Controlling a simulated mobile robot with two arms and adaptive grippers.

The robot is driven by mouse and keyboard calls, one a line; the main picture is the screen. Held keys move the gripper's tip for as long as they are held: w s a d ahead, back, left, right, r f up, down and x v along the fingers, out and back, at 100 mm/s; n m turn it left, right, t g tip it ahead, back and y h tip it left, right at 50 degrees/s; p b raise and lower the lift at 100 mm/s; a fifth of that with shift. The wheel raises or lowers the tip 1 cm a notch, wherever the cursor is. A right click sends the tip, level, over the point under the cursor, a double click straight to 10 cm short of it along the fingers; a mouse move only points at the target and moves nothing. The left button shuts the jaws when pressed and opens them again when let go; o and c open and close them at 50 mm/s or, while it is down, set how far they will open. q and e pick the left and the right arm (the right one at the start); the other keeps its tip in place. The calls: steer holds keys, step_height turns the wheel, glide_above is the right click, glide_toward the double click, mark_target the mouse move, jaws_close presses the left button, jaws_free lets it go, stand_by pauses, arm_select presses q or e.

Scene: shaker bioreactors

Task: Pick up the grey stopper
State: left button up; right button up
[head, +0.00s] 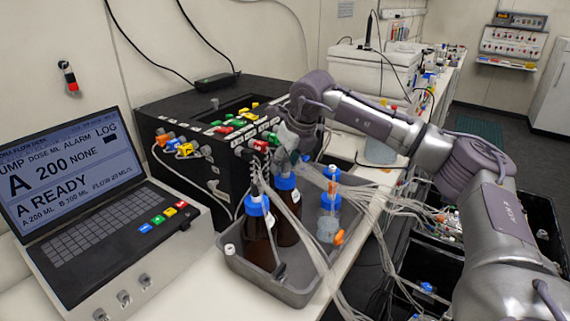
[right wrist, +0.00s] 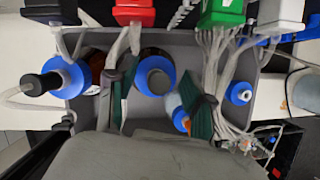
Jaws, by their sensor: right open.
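My right gripper (head: 288,150) is above the grey tray, pointing down. In the right wrist view its two green-padded fingers (right wrist: 160,108) are apart, with a blue-collared bottle top (right wrist: 154,76) between and beyond them. This top has a dark grey centre, which may be a stopper. Another blue-collared bottle (right wrist: 66,78) at the left has a dark stopper-like plug (right wrist: 40,84) with a tube. In the head view a brown bottle with a blue cap (head: 257,205) stands in front of the gripper. I cannot tell for certain which piece is the grey stopper. My left gripper is not in view.
The grey tray (head: 268,294) also holds a clear blue-capped bottle (head: 329,228). Loose tubes (head: 315,250) hang over its right side. A black pump unit (head: 225,150) with coloured connectors stands behind, and a laptop-like console (head: 90,190) is at the left.

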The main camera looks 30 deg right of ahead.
steer(key=shift+s, duration=0.1)
steer(key=shift+c, duration=1.3)
steer(key=c, duration=0.6)
steer(key=shift+r, duration=0.1)
steer(key=shift+c, duration=0.2)
steer(key=shift+r, duration=0.1)
